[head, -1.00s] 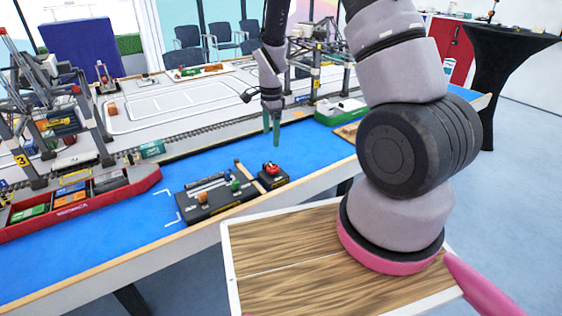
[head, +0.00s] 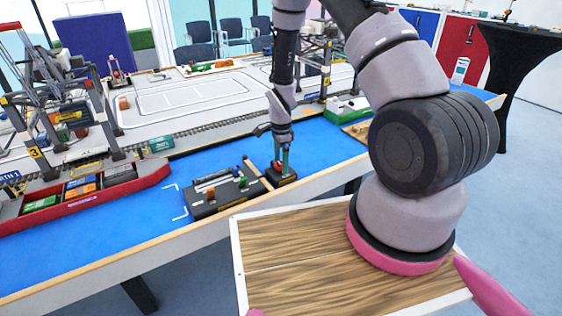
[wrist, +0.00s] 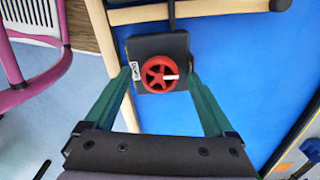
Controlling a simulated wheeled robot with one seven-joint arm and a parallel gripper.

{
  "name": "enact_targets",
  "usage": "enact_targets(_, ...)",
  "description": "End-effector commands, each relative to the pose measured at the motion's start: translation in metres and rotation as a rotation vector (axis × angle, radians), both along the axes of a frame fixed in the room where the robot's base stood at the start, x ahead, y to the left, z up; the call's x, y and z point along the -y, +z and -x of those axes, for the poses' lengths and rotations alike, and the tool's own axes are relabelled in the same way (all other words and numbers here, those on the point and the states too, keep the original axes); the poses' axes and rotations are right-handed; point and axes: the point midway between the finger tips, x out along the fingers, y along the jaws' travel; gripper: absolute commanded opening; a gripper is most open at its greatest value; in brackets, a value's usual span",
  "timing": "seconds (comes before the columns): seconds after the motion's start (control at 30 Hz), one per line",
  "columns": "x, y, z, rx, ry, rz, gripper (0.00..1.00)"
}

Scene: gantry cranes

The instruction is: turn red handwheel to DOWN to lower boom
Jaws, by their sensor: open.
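The red handwheel (wrist: 160,73) sits on a small black box (wrist: 176,41), seen from above in the wrist view. A white mark on the wheel points right in that view. A small white label (wrist: 135,70) is on the box left of the wheel; its text is too small to read surely. In the head view the handwheel (head: 276,167) is partly hidden by my gripper (head: 281,160). My gripper is open, with its green fingers on either side of the box and wheel in the wrist view; I cannot tell whether they touch.
A larger black panel (head: 222,194) with small green and orange parts lies left of the box, a wooden strip between them. A red boat (head: 134,187) with containers and a crane stand further left. Blue table surface (head: 330,143) is clear to the right.

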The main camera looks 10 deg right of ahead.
Motion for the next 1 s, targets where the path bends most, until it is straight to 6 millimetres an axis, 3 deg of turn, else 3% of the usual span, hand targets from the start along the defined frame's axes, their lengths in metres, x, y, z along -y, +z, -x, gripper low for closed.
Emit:
enact_targets(0.2, -0.0001, -0.0001, -0.0001, 0.0, 0.0, 0.0, 0.89)
enact_targets(0.43, -0.0002, 0.0, 0.0, 0.0, 0.001, 0.0, 0.03)
enact_targets(0.77, -0.0003, 0.0002, -0.0001, 0.0, 0.046, 0.0, 0.03)
enact_targets(1.0, -0.0003, 0.0003, -0.0002, 0.0, 0.193, 0.0, 0.03)
